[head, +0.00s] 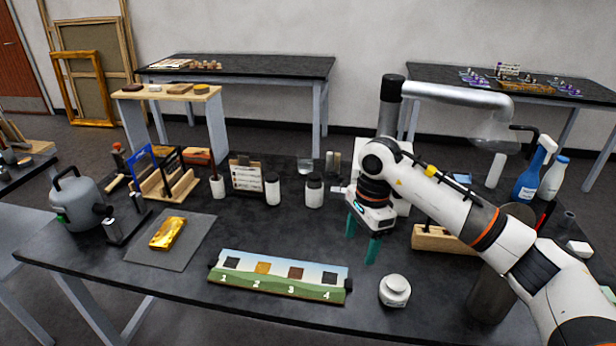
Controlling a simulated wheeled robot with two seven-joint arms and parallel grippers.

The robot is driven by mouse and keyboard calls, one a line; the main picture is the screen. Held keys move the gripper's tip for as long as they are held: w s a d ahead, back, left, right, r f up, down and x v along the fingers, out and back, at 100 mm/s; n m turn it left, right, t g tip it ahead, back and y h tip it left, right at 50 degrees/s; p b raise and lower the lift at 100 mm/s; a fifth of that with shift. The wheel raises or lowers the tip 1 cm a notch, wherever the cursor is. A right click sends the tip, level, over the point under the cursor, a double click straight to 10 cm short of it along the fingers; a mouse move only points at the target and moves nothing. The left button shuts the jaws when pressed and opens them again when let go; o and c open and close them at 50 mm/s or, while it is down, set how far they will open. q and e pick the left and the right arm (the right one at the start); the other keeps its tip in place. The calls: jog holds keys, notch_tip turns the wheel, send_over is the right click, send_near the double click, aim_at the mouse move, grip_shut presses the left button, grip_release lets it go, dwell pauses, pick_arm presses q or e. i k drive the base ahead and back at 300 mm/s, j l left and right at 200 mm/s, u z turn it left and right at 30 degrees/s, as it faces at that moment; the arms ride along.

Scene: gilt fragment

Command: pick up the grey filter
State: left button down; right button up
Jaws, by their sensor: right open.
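I cannot tell for certain which thing is the grey filter. A wooden rack (170,188) at the left back of the dark table holds upright framed panes, one blue (143,166) and at least one dark (172,163). My right gripper (361,239) is open and empty, its teal fingers pointing down above the right-middle of the table. It is well to the right of the rack. My left gripper is out of view.
A numbered colour strip (280,285) lies at the front, with a white lidded jar (394,291) to its right. A gold bar (168,232) rests on a grey mat (195,250). White jars (314,190) and a small board (246,178) stand mid-table. Spray bottles (531,180) stand at the right.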

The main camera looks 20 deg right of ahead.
aim_at(314, 178)
jog(key=i, duration=1.3)
